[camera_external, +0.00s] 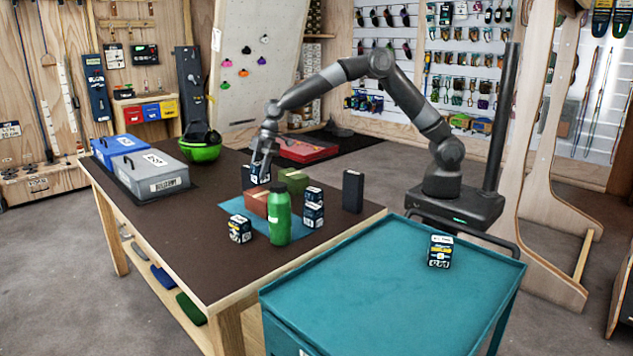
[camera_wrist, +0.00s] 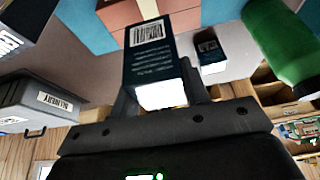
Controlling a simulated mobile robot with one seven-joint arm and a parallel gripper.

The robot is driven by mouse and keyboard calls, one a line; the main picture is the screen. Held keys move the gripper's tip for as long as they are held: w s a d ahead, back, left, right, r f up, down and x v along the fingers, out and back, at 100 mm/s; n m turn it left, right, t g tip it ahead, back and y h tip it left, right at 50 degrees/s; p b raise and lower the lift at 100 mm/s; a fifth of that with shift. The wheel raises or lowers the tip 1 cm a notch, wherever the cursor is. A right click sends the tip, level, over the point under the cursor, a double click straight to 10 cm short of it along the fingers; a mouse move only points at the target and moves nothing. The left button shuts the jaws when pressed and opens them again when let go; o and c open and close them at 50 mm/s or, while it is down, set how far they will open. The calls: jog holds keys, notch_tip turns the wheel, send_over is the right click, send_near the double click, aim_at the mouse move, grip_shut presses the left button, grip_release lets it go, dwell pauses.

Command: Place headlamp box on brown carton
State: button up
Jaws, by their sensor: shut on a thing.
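My gripper (camera_external: 262,165) is shut on a dark navy box, taken as the headlamp box (camera_external: 249,178), over the dark table. In the wrist view the headlamp box (camera_wrist: 152,52) stands between the fingers (camera_wrist: 160,95), with a white barcode label towards the camera. The brown carton (camera_external: 256,204) is on the blue mat, just below and in front of the held box in the external view. It also shows at the top of the wrist view (camera_wrist: 125,12). I cannot tell whether box and carton touch.
A green bottle (camera_external: 280,218), an olive block (camera_external: 294,182) and several small dark boxes (camera_external: 314,206) stand close by on or near the blue mat (camera_external: 234,206). A tall dark box (camera_external: 352,191) is to the right. Grey case (camera_external: 150,174) and green helmet (camera_external: 201,150) are left.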

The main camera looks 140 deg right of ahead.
aim_at(259, 180)
jog(key=shift+w+f, duration=0.1)
jog(key=shift+f, duration=2)
jog(key=o, duration=1)
jog(key=shift+f, duration=0.15)
